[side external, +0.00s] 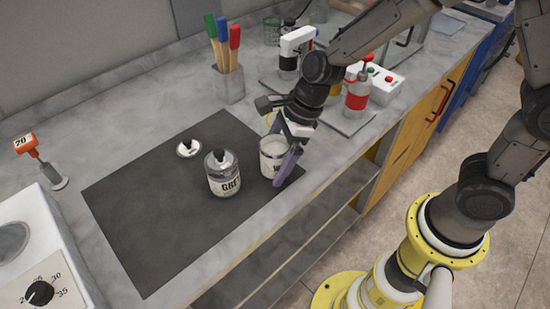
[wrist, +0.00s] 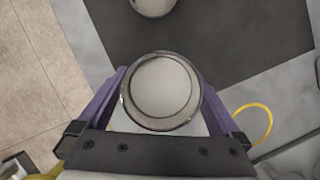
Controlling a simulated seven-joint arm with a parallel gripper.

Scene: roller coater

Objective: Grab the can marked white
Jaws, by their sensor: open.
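The can marked white (side external: 270,161), a pale can whose label is mostly hidden by a finger, stands upright on the dark mat near its right corner. In the wrist view its round grey-white top (wrist: 160,91) lies between the two purple fingers. My gripper (side external: 283,160) is open, with its fingers around the can on either side; I cannot tell whether they touch it. A second can labelled "GRE" (side external: 223,180), with a dark knob on its lid, stands to the left on the mat; part of a can (wrist: 152,5) shows at the top of the wrist view.
The dark mat (side external: 150,220) also bears a small round lid with a dark knob (side external: 188,148). A holder with coloured brushes (side external: 229,85) stands behind.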

